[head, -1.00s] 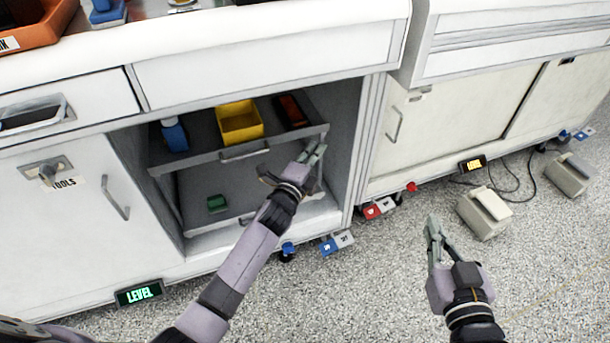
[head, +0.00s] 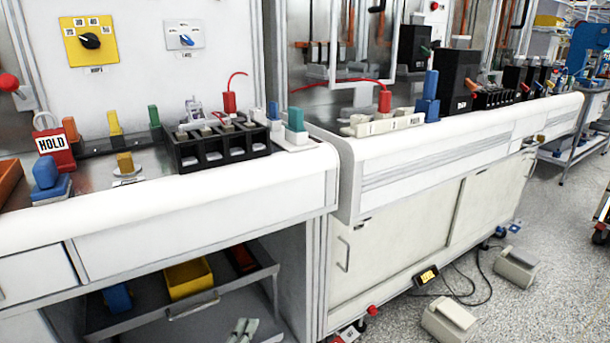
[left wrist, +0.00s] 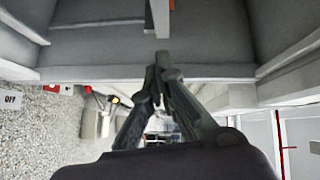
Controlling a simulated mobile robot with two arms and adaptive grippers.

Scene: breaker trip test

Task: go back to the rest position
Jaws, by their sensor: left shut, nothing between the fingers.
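My left gripper (head: 243,329) shows only by its fingertips at the bottom edge of the head view. They are in front of the open cabinet bay, below the pull-out shelf (head: 140,332) and right of its handle in the picture. In the left wrist view the left gripper (left wrist: 163,62) has its fingertips together with nothing between them. Grey shelf and cabinet surfaces lie beyond the tips there; I cannot tell the exact gap. My right gripper is in neither view.
The shelf holds a yellow bin (head: 188,279) and a blue object (head: 117,298). The white counter edge (head: 200,205) overhangs the bay. A black breaker block (head: 215,145) and a red HOLD tag (head: 54,148) are on top. Grey pedals (head: 450,320) stand on the floor at right.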

